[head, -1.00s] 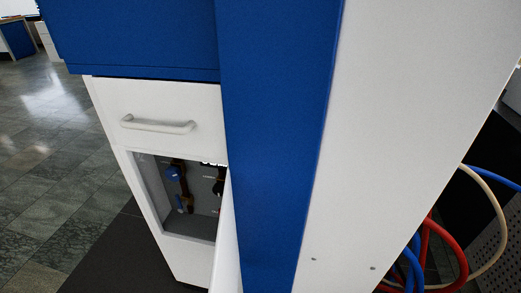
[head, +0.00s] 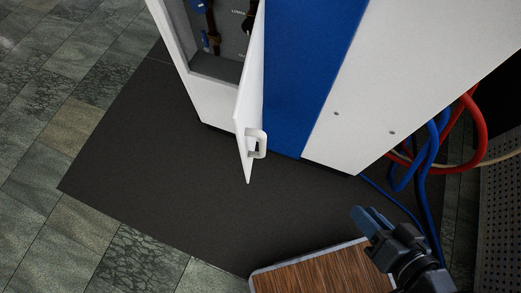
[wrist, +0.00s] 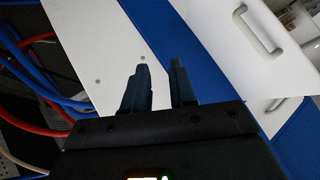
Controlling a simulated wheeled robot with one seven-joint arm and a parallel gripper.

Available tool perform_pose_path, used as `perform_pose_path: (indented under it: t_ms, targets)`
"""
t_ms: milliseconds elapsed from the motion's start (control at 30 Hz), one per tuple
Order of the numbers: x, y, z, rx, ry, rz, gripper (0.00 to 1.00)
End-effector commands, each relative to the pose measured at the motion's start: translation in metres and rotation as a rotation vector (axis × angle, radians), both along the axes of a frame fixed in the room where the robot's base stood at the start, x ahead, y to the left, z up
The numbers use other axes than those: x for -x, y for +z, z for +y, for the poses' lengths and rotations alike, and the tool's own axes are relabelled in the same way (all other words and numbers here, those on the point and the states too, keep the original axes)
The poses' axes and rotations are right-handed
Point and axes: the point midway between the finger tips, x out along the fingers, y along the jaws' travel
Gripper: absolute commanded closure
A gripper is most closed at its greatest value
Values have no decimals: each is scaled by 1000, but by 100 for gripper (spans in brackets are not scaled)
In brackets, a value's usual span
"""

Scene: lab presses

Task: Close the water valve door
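The white water valve door (head: 247,105) stands open, swung out from the cabinet's lower compartment, with a pale handle (head: 257,144) near its free edge. The compartment (head: 213,66) behind it shows valves and pipes at the top of the head view. My gripper (head: 362,222) is to the right of the door and nearer, apart from it. In the wrist view my gripper (wrist: 159,82) has its two dark fingers spread with nothing between them. The door (wrist: 225,35) with its handle (wrist: 260,30) shows there at upper right, beyond the blue post.
The blue post (head: 305,75) and white side panel (head: 375,85) stand right of the door. Red and blue hoses (head: 430,160) hang at the right, near my arm. Dark mat (head: 160,160) and tiled floor (head: 60,120) are clear in front and left.

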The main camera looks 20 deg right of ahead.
Motion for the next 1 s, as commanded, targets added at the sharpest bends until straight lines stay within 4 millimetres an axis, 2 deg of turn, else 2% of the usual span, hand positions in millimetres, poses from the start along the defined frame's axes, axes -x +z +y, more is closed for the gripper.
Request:
perform_pose_path:
  t_ms: [33,100,200,267,400,600,700,833,1000]
  targets:
    - [-13,-24,4,-94,-5,37,79]
    - [-27,-45,13,-236,6,91,86]
    - [-50,-61,28,-442,51,144,96]
    - [-65,-64,38,-566,97,162,100]
    - [-97,-48,51,-830,249,160,100]
    - [-119,-6,49,-1067,491,98,100]
    - [-122,8,45,-1117,567,72,100]
    - [-123,16,46,-1142,607,60,100]
    - [-129,16,63,-1143,611,61,100]
